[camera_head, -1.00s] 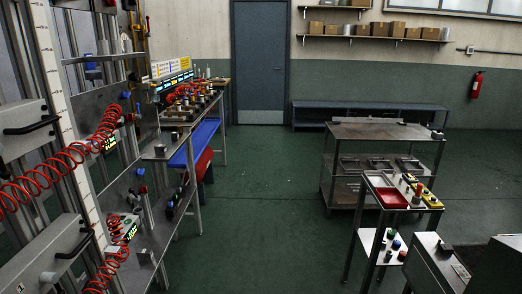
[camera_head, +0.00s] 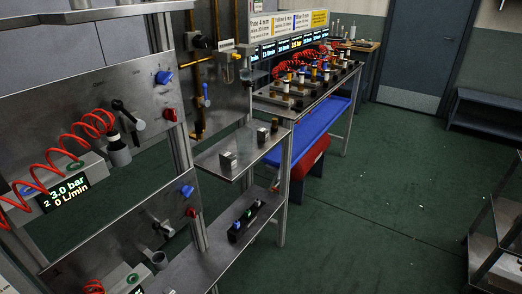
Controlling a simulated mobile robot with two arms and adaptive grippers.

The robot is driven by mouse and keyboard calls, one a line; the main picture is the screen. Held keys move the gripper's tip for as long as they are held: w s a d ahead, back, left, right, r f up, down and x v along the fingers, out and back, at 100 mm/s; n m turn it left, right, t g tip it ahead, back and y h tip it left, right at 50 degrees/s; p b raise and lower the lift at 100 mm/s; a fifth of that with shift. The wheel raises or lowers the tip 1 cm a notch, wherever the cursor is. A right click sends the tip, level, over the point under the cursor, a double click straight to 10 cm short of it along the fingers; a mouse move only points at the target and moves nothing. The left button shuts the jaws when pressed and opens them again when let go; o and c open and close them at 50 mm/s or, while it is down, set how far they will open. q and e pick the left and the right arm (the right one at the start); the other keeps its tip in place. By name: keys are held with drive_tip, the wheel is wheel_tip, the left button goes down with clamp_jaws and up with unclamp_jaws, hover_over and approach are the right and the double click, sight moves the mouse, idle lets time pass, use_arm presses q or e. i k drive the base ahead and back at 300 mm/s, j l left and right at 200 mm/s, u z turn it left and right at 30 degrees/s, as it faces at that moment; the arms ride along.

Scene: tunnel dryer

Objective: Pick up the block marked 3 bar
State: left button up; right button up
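Small grey metal blocks stand on a steel shelf (camera_head: 208,158) left of the middle. The nearest and largest is a grey block (camera_head: 228,161) near the shelf's front. A smaller block (camera_head: 262,137) and another small piece (camera_head: 274,126) stand farther back. Any marking on them is too small to read, so I cannot tell which one is marked 3 bar. A lit display (camera_head: 65,192) on the left panel reads "3.0 bar" and "0 L/min". Neither of my grippers shows.
A black strip with coloured parts (camera_head: 246,222) lies on the lower shelf. A bench (camera_head: 300,104) with several fittings, a blue tray (camera_head: 312,133) and a red bin (camera_head: 310,160) stand beyond. A metal cart (camera_head: 484,244) is at the right edge. Green floor between is clear.

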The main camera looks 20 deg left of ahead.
sight(227, 160)
drive_tip(key=i+u, duration=0.35)
drive_tip(key=i+l+u, duration=0.45)
drive_tip(key=i+u, duration=0.2)
drive_tip(key=i, duration=0.15)
